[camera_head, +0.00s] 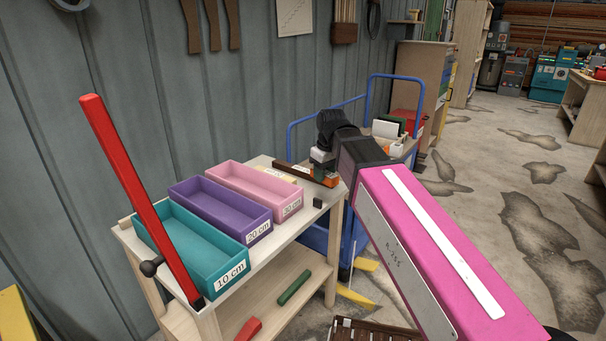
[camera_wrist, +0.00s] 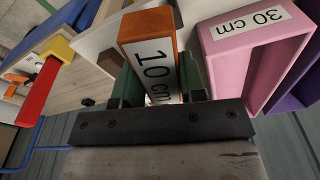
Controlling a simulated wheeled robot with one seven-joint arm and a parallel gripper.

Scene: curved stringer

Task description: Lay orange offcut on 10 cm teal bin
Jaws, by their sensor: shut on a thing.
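The orange offcut (camera_wrist: 150,27) is a block with a white "10 cm" label, held between the fingers of my gripper (camera_wrist: 160,85) in the wrist view. In the head view, the orange offcut (camera_head: 327,182) shows just below my gripper (camera_head: 322,163), at the right end of the bench top. Whether it touches the bench is unclear. The teal bin (camera_head: 226,276), labelled "10 cm", stands at the left end of the bench and looks empty inside. My gripper is well to the right of it, beyond the other bins.
Between them stand a purple bin (camera_head: 258,232) labelled 20 cm and a pink bin (camera_head: 290,209) labelled 30 cm. The pink bin (camera_wrist: 222,65) is close beside my gripper. A tall red bar (camera_head: 140,195) leans across the teal bin's left side. A blue trolley (camera_head: 368,95) stands behind.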

